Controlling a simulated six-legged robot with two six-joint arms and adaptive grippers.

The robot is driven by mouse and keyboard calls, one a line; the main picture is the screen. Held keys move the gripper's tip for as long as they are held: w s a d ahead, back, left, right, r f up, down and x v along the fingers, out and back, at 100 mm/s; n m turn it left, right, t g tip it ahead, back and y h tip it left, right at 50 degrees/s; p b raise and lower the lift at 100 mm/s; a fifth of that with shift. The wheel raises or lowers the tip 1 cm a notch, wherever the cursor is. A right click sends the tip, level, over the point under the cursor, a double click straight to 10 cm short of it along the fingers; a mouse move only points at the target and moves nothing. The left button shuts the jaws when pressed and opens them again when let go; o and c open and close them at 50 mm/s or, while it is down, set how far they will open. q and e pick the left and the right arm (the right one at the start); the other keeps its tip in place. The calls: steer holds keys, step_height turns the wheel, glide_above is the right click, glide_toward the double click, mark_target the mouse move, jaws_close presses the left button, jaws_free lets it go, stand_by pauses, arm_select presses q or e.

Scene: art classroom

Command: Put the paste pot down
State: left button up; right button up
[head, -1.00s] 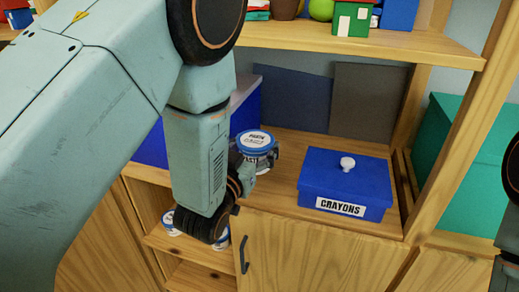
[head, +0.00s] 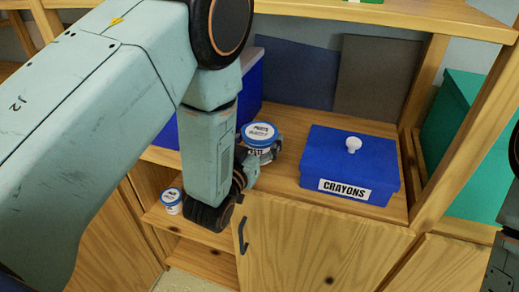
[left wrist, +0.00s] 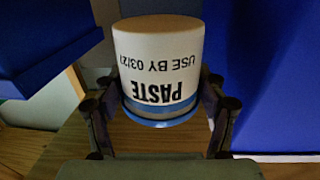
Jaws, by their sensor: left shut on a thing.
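The paste pot (head: 259,131) is white with a blue lid and a "PASTE" label. My left gripper (head: 262,152) is shut on its sides, and the pot stands upright over the cupboard top (head: 285,185). I cannot tell whether its base touches the wood. In the left wrist view the pot (left wrist: 160,60) appears inverted, with its lid at the bottom between the two fingers (left wrist: 160,92). My right gripper is not in view; only part of my right arm shows at the right edge.
A blue crayons box (head: 348,165) with a white knob stands right of the pot. A larger blue box (head: 250,85) is behind my left arm. Dark panels (head: 375,75) lean at the back. Another small pot (head: 172,200) sits on the lower shelf. Bare wood lies between pot and crayons box.

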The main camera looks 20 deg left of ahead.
mark_target(259, 151)
arm_select(q)
steer(key=shift+s+d+f+b, duration=0.1)
steer(key=shift+s+f+b, duration=0.05)
steer(key=shift+f, duration=0.35)
steer(key=shift+s+d+f+b, duration=0.1)
steer(key=shift+s+f+b, duration=0.05)
steer(key=shift+f, duration=0.35)
steer(key=shift+a+f, duration=0.1)
steer(key=shift+f, duration=0.3)
steer(key=shift+w+a+f, duration=0.15)
steer(key=shift+w, duration=0.15)
steer(key=o, duration=1.1)
steer(key=shift+f, duration=0.1)
steer(key=shift+c, duration=0.2)
steer(key=o, duration=0.4)
steer(key=shift+s+r, duration=0.25)
steer(key=shift+s, duration=0.05)
steer(key=shift+w+f, duration=0.2)
steer(key=shift+w, duration=0.05)
steer(key=shift+s, duration=0.45)
steer(key=s, duration=0.8)
steer(key=shift+a+p, duration=0.35)
steer(key=shift+a, duration=0.05)
steer(key=shift+s+a+r+b, duration=0.15)
steer(key=shift+s+b, duration=1.5)
steer(key=shift+b, duration=1.2)
